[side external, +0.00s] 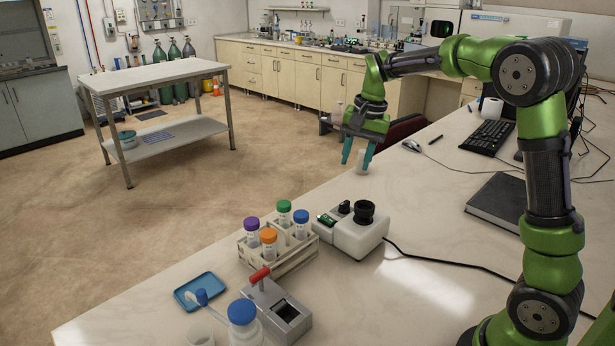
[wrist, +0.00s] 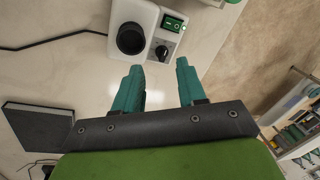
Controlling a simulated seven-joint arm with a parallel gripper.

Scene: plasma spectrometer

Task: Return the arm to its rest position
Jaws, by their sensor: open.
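My gripper (side external: 358,157) hangs above the far edge of the white bench, fingers pointing down, in the side external view. Its two teal fingers are apart with nothing between them. In the wrist view my gripper (wrist: 160,80) also shows spread fingers over bare bench top near the edge. The green arm is bent, reaching up and then out over the bench.
A white device with a black round top (side external: 358,230) stands on the bench, its cable running right. A tube rack (side external: 285,262) with several capped tubes, a blue tray (side external: 200,290), a red-handled metal device (side external: 277,312) and a blue-capped bottle (side external: 243,325) are nearer. A dark notebook (side external: 500,200) lies right.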

